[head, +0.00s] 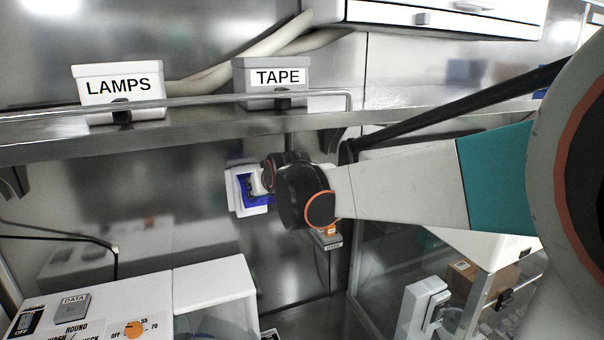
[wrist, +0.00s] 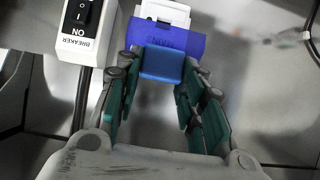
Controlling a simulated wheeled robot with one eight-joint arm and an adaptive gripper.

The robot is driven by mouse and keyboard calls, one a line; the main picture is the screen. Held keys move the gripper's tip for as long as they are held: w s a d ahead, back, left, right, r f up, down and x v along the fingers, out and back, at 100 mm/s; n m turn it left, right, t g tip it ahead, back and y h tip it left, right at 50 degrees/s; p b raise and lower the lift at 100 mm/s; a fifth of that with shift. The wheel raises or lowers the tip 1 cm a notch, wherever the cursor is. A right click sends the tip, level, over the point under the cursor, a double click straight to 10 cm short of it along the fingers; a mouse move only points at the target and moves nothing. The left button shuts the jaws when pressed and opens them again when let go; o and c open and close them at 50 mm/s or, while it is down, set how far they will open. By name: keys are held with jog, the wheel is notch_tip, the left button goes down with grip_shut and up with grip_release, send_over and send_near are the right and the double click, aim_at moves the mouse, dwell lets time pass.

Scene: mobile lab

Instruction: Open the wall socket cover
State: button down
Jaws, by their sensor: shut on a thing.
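The wall socket (head: 243,200) is a white plate with a blue cover on the metal wall, left of my wrist in the head view. In the wrist view the blue cover (wrist: 178,43) lies across the top middle, with part of the white socket body (wrist: 166,12) beyond it. A lighter blue tab (wrist: 162,66) on the cover sits between the fingertips. My gripper (wrist: 163,60) is shut on this tab. In the head view my wrist hides part of the socket and most of the fingers.
A white breaker box (wrist: 85,30) stands close to the left finger in the wrist view. A steel shelf (head: 190,128) with a LAMPS box (head: 118,92) and a TAPE box (head: 272,78) runs above the arm. A white machine (head: 215,285) stands lower left.

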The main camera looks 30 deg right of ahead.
jog(key=shift+w+r+p, duration=0.15)
jog(key=shift+r+p, duration=0.15)
jog(key=shift+r, duration=0.8)
jog(key=c, duration=1.3)
grip_release()
jog(key=shift+w, duration=0.1)
jog(key=shift+o, duration=1.3)
jog(key=shift+w+f, duration=0.1)
